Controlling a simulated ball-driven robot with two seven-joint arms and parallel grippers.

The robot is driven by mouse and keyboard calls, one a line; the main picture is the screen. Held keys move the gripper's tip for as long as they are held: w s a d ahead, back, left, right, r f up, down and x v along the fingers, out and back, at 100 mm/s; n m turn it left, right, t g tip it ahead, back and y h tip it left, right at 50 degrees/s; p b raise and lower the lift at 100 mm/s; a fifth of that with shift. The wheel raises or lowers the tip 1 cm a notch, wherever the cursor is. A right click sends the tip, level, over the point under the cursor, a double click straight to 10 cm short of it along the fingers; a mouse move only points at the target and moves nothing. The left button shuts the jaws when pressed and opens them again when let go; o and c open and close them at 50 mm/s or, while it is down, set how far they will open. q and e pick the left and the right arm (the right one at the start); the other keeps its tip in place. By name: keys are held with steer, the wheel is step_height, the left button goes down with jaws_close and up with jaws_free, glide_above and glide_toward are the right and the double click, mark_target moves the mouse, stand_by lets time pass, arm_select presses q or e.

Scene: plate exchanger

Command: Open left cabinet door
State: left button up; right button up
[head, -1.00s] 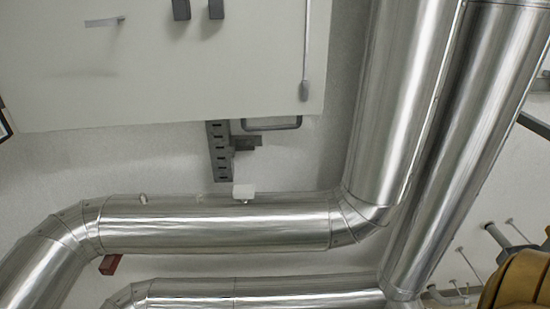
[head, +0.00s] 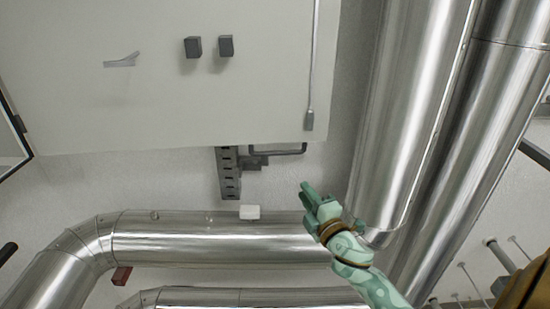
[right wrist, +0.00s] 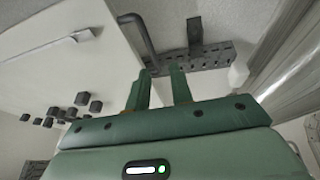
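The white cabinet (head: 150,100) fills the upper left of the head view. Two small dark grey knobs (head: 193,47) (head: 226,46) stick out of its front. A thin grey rod (head: 311,70) runs down near its right edge. My green right gripper (head: 307,192) is raised below the cabinet's lower right corner, apart from the knobs. In the right wrist view, the gripper's two fingers (right wrist: 160,72) stand apart with nothing between them. My left gripper is not in view.
Large shiny metal pipes (head: 415,110) rise just right of my gripper. Another pipe (head: 220,240) runs across below the cabinet. A perforated grey bracket (head: 229,175) and a bent dark bar (head: 290,150) are on the wall under the cabinet.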

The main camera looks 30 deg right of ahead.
steer(key=w+r+n, duration=0.1)
steer(key=w+r, duration=0.1)
steer(key=w, duration=0.6)
steer(key=w+d+r+t+y, duration=0.1)
steer(key=w+r, duration=0.1)
steer(key=w, duration=0.7)
steer(key=shift+r+n, duration=0.25)
steer(key=shift+n, duration=0.15)
jaws_close()
